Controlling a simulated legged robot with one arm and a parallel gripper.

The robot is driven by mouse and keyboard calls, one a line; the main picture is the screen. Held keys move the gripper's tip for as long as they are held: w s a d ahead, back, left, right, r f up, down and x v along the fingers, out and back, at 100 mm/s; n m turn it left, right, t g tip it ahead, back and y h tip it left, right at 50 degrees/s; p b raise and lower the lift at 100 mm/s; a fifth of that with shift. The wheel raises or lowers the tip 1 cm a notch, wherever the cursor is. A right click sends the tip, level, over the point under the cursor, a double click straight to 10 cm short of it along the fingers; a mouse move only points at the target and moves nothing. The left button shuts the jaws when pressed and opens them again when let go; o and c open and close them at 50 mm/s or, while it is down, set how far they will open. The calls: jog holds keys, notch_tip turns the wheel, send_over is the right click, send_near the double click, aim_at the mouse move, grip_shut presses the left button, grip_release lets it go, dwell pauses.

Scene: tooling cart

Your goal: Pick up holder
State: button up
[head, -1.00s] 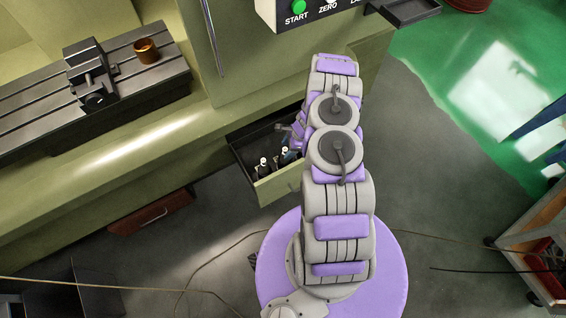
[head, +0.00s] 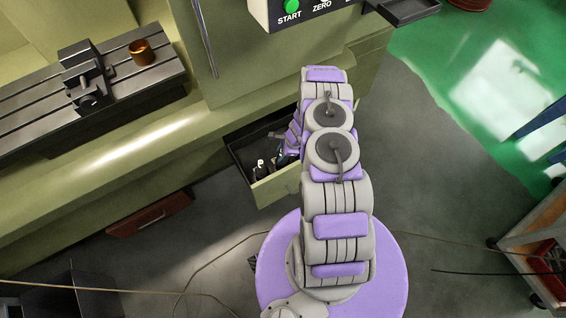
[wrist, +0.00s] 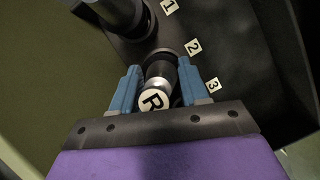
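A dark holder with a silver collar and a white cap marked R (wrist: 157,75) stands in the drawer at slot label 2 in the wrist view. My gripper (wrist: 160,80) has its blue fingers on either side of this holder. A gap shows between cap and right finger, so the fingers look open around it; contact farther down is unclear. Another dark holder (wrist: 118,12) stands by label 1. Slot 3's label shows, with no holder seen beside it. In the head view, one white-topped holder (head: 260,166) shows; my arm mostly hides the gripper.
The open drawer (head: 275,188) has raised walls close around the gripper. The green machine (head: 120,165) rises behind it, with a vise (head: 85,75) and a copper-coloured cup (head: 141,52) on its table. A cart (head: 540,240) stands at the right. Cables cross the floor.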

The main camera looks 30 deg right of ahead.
jog(key=shift+c, duration=1.4)
jog(key=shift+a, duration=0.35)
grip_shut()
jog(key=shift+d, duration=0.2)
